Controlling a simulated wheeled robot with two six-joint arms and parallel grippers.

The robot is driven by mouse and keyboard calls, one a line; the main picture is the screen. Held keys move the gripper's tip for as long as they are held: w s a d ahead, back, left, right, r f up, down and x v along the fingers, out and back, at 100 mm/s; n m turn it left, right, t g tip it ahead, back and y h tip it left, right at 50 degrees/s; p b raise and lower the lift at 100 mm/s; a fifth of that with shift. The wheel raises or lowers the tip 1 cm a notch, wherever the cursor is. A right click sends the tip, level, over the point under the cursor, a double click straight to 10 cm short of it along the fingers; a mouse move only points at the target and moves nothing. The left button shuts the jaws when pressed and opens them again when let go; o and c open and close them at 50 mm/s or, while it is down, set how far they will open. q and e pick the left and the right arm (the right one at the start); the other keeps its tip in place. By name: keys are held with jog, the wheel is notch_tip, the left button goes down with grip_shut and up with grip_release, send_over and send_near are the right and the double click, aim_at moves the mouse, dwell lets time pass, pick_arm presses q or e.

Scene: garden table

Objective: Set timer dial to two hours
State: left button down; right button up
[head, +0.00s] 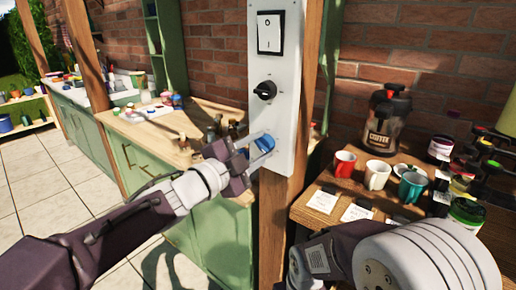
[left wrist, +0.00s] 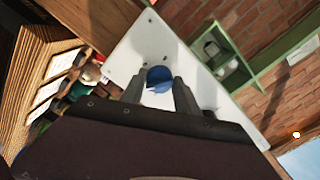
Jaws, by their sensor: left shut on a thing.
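A white panel (head: 284,50) is fixed upright on a wooden post. In the left wrist view the blue dial (left wrist: 160,76) shows between the two fingertips against the panel (left wrist: 150,48). I cannot read any marks around the dials. My right gripper is out of view.
To the right, a wooden table (head: 318,203) holds a coffee dispenser (head: 386,120), a red mug (head: 344,163), a white mug (head: 377,174), a teal mug (head: 411,187), cards and several jars. Behind on the left, a green counter (head: 150,160) holds bottles. My right arm fills the lower right.

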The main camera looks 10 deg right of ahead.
pick_arm(q)
jog(key=c, duration=0.9)
grip_release()
jog(key=p+v, duration=0.1)
jog(key=v, duration=0.8)
